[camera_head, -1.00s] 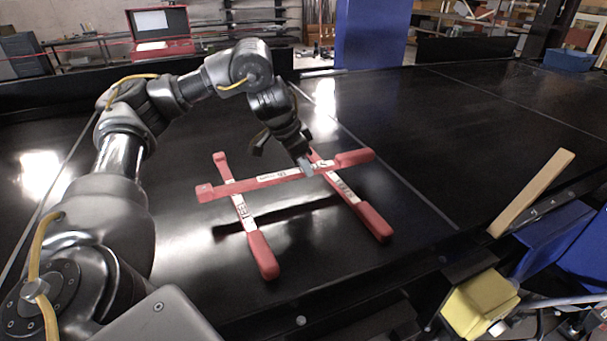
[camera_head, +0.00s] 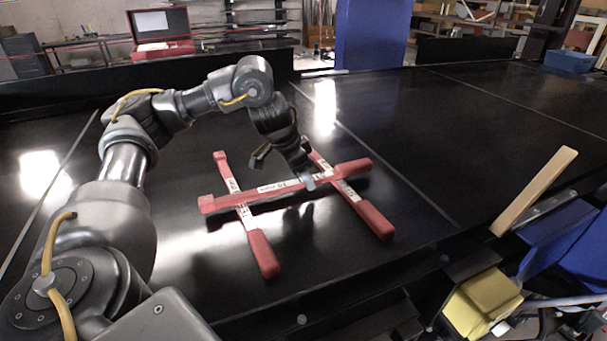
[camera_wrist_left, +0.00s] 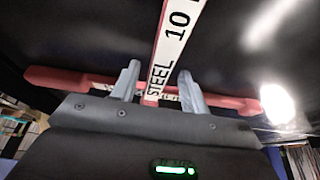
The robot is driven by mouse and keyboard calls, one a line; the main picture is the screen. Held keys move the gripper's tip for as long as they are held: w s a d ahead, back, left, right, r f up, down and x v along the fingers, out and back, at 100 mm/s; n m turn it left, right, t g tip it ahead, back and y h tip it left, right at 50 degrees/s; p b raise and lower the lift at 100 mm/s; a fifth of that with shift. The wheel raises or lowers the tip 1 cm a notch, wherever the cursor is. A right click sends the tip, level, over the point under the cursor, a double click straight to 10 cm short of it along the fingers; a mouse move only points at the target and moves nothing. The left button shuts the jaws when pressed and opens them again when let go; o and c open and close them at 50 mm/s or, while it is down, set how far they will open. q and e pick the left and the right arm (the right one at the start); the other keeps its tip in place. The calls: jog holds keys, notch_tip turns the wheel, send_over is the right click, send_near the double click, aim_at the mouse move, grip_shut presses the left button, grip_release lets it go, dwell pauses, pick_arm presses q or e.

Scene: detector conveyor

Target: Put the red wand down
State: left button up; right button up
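A red wand (camera_head: 245,196) with a white label lies across two other red wands, its left end just above the dark surface. In the left wrist view the wand marked "STEEL 10" (camera_wrist_left: 172,45) runs between the fingers, with dark gaps beside it. My left gripper (camera_head: 306,181) is open around this wand, near its right handle; its fingers (camera_wrist_left: 160,80) stand apart in the wrist view. A left wand (camera_head: 262,253) and a right wand (camera_head: 372,218) lie slanted underneath. The right wand's crossing is partly hidden by the gripper. My right gripper is not in view.
The black conveyor surface (camera_head: 430,130) is clear around the wands. A wooden bar (camera_head: 535,190) and a yellow block (camera_head: 482,300) are at the right edge. A red case (camera_head: 160,45) and a blue column (camera_head: 370,35) stand behind.

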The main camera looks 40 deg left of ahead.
aim_at(286, 184)
pick_arm(q)
jog(key=shift+r, duration=0.1)
jog(key=shift+r, duration=0.25)
jog(key=p+v, duration=0.3)
jog(key=v, duration=0.9)
jog(key=shift+p, duration=0.35)
